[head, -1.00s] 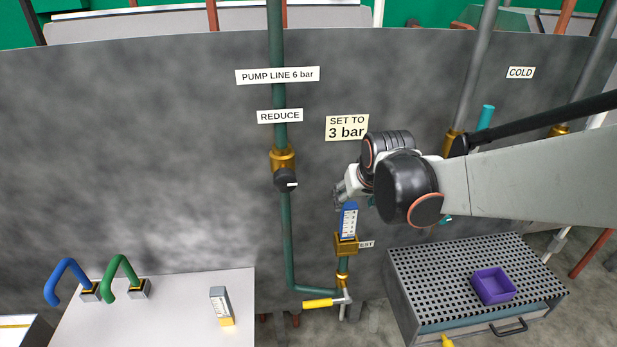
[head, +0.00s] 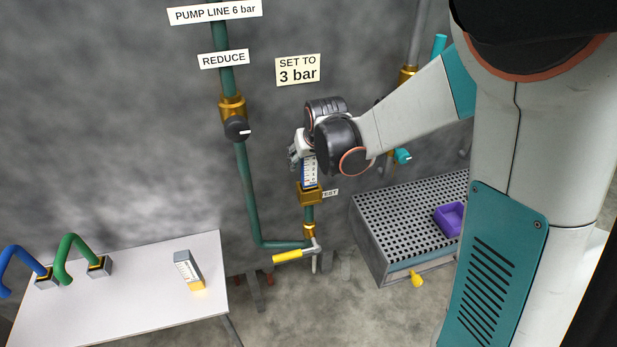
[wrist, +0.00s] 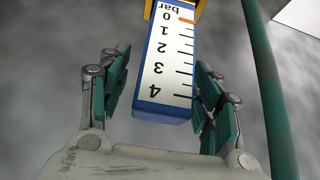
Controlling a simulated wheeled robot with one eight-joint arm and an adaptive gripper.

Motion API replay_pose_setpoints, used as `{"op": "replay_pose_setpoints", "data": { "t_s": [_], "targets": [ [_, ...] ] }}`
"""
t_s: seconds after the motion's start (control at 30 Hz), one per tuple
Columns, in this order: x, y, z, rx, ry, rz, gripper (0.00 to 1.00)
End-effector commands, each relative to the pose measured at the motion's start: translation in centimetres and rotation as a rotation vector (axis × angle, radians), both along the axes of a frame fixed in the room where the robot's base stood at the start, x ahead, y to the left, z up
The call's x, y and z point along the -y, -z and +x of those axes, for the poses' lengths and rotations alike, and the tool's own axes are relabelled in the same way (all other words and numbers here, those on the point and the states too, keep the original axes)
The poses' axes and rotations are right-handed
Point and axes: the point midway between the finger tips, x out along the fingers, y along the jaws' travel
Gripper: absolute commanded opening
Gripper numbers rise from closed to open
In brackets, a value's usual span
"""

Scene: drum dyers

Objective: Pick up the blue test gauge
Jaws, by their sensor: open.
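The blue test gauge (head: 309,170) stands upright in a brass socket (head: 311,194) on the pipe under the "TEST" label. In the wrist view the gauge (wrist: 168,65) shows a white scale marked 0 to 4 bar, with an orange mark near 0. My gripper (wrist: 160,98) is open, with one finger pad on each side of the gauge's end. A gap shows at the left pad; the right pad is close to the gauge, and I cannot tell whether it touches. In the head view my gripper (head: 297,152) is at the gauge's top and hides part of it.
A green pipe (head: 245,190) with a black-knobbed valve (head: 236,128) runs left of the gauge. A yellow-handled valve (head: 288,256) is below. A white table (head: 130,300) holds a grey-and-yellow gauge (head: 188,268). A perforated bench (head: 385,220) with a purple tray (head: 440,224) stands right.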

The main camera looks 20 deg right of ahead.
Motion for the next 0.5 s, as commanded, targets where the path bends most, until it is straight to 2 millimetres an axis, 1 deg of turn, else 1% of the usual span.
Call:
{"op": "replay_pose_setpoints", "data": {
  "t_s": [0.07,0.27,0.37,0.4,0.47,0.5],
  "targets": [
    [-0.02,0.34,0.19,0.000,0.000,0.000,0.58],
    [-0.03,0.30,0.20,0.000,0.000,0.000,0.58],
    [-0.03,0.29,0.20,0.000,0.000,0.000,0.38],
    [-0.03,0.29,0.18,0.000,0.000,0.000,0.29],
    [-0.03,0.29,0.18,0.000,0.000,0.000,0.15],
    [-0.03,0.29,0.18,0.000,0.000,0.000,0.06]
  ]
}}
